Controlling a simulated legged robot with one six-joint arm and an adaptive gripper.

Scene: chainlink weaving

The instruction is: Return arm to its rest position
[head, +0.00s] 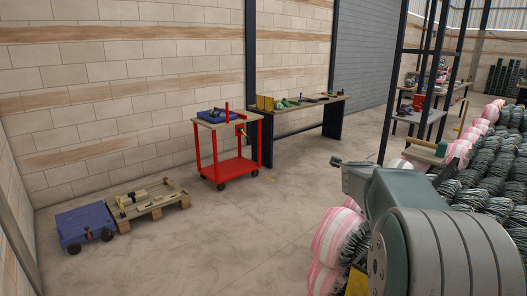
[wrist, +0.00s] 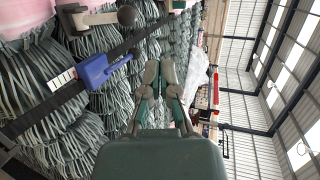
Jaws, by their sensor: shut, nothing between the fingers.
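My gripper (wrist: 158,75) shows in the middle of the wrist view, with its two grey-green fingers drawn together and nothing held between them. Its housing fills the lower middle of that view. In the head view my arm's grey-green links cover the lower right, and I cannot clearly make out the fingers there. The wrist view is turned on its side, with the roof at the right.
Wire bundles (head: 483,165) and pink-striped rolls (head: 338,232) crowd around my arm at right. A red cart (head: 232,170), a workbench (head: 330,105), a pallet (head: 150,207) and a blue box (head: 85,225) line the wall. Open floor lies between. A blue tool (wrist: 93,70) shows at left.

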